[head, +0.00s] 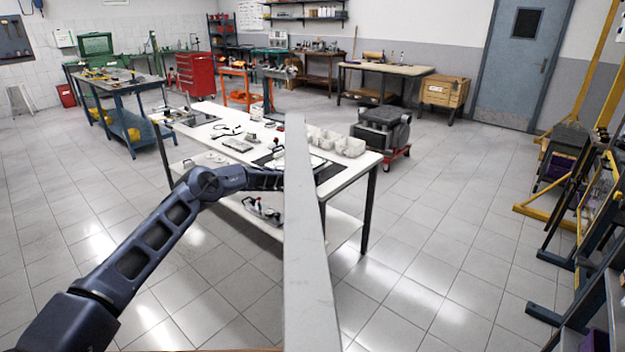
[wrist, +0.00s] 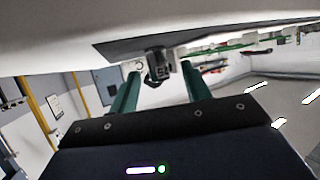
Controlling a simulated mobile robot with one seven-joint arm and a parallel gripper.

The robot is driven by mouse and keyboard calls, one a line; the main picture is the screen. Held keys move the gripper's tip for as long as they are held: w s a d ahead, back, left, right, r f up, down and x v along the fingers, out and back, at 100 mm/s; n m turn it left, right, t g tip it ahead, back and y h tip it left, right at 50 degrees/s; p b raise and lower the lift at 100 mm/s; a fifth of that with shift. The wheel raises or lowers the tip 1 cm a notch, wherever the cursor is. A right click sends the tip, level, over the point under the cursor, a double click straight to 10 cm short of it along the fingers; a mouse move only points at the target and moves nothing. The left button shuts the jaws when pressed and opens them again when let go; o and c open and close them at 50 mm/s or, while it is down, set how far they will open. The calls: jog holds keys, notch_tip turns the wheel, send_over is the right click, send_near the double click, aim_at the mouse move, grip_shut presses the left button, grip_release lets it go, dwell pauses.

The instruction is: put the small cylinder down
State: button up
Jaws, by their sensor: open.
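My gripper (wrist: 158,72) shows in the wrist view with its two green fingers spread apart. A dark, blurred object (wrist: 157,66) appears between or beyond the fingertips; I cannot tell whether it is the small cylinder or something farther off, and no contact with the fingers is clear. In the head view my arm reaches to the near side of the white worktable (head: 348,172). There the gripper itself is hidden behind a pale grey bar. I cannot pick out the small cylinder for certain in either view.
A grey tool or box (head: 237,144) and small parts lie farther left. A lower shelf holds a part (head: 262,211). A dark engine (head: 382,130) sits on a red cart to the right.

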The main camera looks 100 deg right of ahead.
jog(key=shift+c, duration=0.2)
grip_shut()
jog(key=shift+r, duration=0.1)
notch_tip(320, 180, up, 20)
dwell(0.4)
